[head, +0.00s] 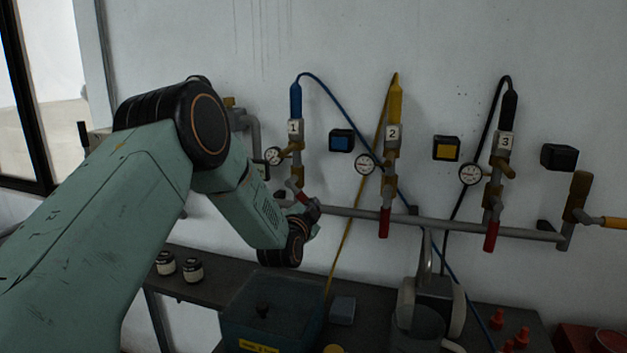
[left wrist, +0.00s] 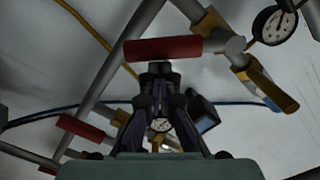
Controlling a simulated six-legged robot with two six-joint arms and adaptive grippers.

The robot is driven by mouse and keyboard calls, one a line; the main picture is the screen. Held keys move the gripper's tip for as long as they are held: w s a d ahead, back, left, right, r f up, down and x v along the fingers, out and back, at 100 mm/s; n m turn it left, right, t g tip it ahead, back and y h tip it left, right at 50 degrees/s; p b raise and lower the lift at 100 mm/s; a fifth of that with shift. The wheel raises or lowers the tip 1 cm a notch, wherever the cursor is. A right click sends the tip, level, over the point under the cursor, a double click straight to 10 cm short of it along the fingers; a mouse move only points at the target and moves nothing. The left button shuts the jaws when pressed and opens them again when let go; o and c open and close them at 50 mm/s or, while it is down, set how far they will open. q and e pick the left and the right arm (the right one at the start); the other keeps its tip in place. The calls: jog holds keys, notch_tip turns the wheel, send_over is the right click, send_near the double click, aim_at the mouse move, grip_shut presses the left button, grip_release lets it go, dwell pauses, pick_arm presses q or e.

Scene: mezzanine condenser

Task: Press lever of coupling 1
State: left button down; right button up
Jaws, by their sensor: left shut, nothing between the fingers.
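Coupling 1 (head: 297,158) hangs on the wall pipe at the left of the row, with a white label "1" (head: 294,127) and a blue hose end above it. My left gripper (left wrist: 159,70) is shut and empty. In the left wrist view its fingertips are right by the red lever (left wrist: 162,49), which lies across in front of them. I cannot tell whether they touch. In the head view my own arm and wrist hide most of the gripper. My right gripper is not in view.
Coupling 2 (head: 392,158) and coupling 3 (head: 499,172), with red levers hanging down, stand to the right on the same pipe (head: 460,231). Gauges and hoses are close by. Below, the bench (head: 213,290) holds two small jars, a teal box (head: 272,310) and a grey device.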

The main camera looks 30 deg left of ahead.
pick_arm(q)
jog(key=s+a+f+m+p, duration=0.1)
jog(key=a+f+m+p, duration=0.1)
jog(key=m, duration=0.5)
jog(key=a+f, duration=0.1)
jog(key=a, duration=0.1)
jog(key=shift+a+f, duration=0.35)
jog(key=shift+s+a, duration=0.1)
jog(key=shift+f, duration=0.1)
dwell(0.4)
